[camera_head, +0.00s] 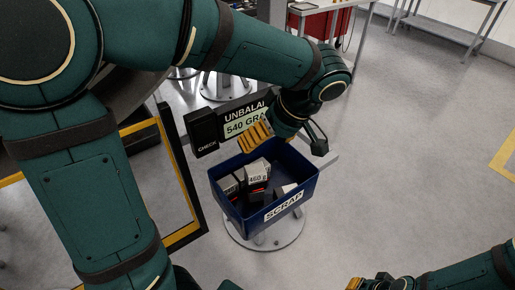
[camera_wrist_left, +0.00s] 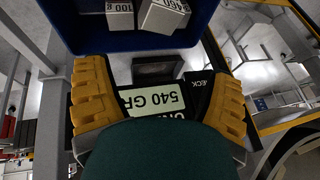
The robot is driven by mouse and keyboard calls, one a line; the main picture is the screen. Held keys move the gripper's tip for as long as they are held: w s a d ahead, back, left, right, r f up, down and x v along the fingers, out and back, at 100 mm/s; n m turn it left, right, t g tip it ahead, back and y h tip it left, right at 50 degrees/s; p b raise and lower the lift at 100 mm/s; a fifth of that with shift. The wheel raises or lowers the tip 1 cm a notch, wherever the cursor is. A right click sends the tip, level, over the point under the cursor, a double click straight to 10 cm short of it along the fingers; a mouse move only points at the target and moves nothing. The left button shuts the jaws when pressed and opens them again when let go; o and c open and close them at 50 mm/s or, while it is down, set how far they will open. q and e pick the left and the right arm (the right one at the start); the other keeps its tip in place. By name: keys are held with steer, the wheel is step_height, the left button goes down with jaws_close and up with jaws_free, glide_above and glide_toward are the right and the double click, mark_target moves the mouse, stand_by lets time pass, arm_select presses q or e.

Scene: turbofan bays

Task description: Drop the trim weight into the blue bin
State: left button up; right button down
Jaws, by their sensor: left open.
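The blue bin (camera_head: 240,214), labelled SCRAP, stands below my left gripper. It holds several pale grey blocks, one a labelled trim weight (camera_head: 257,171), along with small dark items. In the left wrist view the bin (camera_wrist_left: 120,41) is at the top, with a labelled block (camera_wrist_left: 163,15) and another block (camera_wrist_left: 119,14) inside. My left gripper (camera_head: 285,139) is over the bin's far edge; its yellow fingers are spread with nothing between them. My right gripper (camera_head: 369,284) is at the bottom edge, mostly cut off, so its jaws cannot be judged.
A display (camera_head: 245,119) reading UNBALA and 540 GRA, partly hidden by my left arm, stands behind the bin beside a black CHECK box (camera_head: 203,133). A yellow-and-black frame (camera_head: 188,232) is left of the bin. Floor to the right is clear.

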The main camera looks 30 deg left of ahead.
arm_select(q)
steer(key=v, duration=0.6)
steer(key=shift+r, duration=0.35)
steer(key=shift+d, duration=0.2)
